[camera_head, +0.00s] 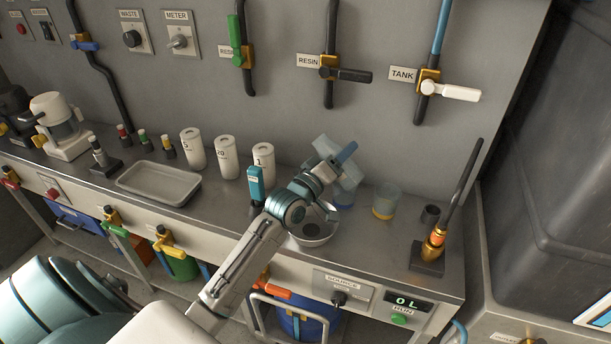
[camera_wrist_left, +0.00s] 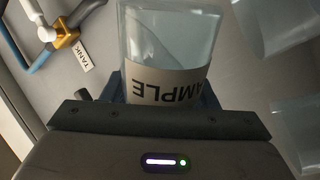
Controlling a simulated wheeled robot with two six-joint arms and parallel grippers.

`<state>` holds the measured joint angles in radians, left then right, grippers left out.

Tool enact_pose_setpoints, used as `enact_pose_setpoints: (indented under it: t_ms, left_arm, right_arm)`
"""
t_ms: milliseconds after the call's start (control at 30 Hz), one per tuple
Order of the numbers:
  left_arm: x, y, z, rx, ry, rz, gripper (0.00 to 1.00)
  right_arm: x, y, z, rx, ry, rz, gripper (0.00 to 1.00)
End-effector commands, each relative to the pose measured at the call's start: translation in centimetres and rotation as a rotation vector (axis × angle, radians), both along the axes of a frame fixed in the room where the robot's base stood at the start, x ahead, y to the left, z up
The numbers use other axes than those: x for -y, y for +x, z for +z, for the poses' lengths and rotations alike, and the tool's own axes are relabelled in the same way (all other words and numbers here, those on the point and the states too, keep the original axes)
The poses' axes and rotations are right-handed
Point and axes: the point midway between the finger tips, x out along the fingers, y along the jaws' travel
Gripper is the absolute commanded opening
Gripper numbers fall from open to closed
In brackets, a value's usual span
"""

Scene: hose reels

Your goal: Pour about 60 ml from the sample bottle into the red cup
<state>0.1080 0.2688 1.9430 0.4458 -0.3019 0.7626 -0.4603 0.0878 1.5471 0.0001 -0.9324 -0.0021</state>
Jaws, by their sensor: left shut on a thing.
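The sample bottle (camera_wrist_left: 168,45) is clear, with a label reading "AMPLE" upside down in the left wrist view. It also shows in the head view (camera_head: 326,146), tilted and held above the bench. My left gripper (camera_head: 344,156) is shut on it. A slanting edge shows inside the bottle; I cannot tell how much liquid it holds. No red cup can be made out. A clear cup with a yellow-orange bottom (camera_head: 386,201) stands right of the gripper. A cup with a blue bottom (camera_head: 345,198) stands below the bottle. My right gripper is not in view.
A metal bowl (camera_head: 312,238) sits below my left wrist. Several white canisters (camera_head: 226,158) and a grey tray (camera_head: 158,183) stand to the left. A black-handled device (camera_head: 432,246) stands at the right end. Valves and pipes line the wall, including the tank valve (camera_head: 428,86).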

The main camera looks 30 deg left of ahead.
Motion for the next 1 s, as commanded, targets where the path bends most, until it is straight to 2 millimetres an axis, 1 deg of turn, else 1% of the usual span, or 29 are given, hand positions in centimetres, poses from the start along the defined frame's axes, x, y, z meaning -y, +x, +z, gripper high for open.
enact_pose_setpoints:
  t_ms: [333, 500, 767, 1000]
  left_arm:
    - [-0.5, 0.1, 0.5, 0.008, 0.25, -0.001, 0.25]
    - [0.3, 0.0, 0.8, 0.012, 0.409, -0.002, 0.25]
    - [1.3, 0.0, 0.6, 0.016, 0.655, -0.003, 0.25]
    - [1.9, 0.1, 0.4, 0.02, 0.828, -0.002, 0.25]
  right_arm:
    - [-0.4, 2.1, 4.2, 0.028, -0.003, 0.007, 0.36]
    - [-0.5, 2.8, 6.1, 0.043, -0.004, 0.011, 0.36]
    - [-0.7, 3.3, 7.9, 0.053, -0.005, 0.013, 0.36]
    - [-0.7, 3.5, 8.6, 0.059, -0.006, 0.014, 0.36]
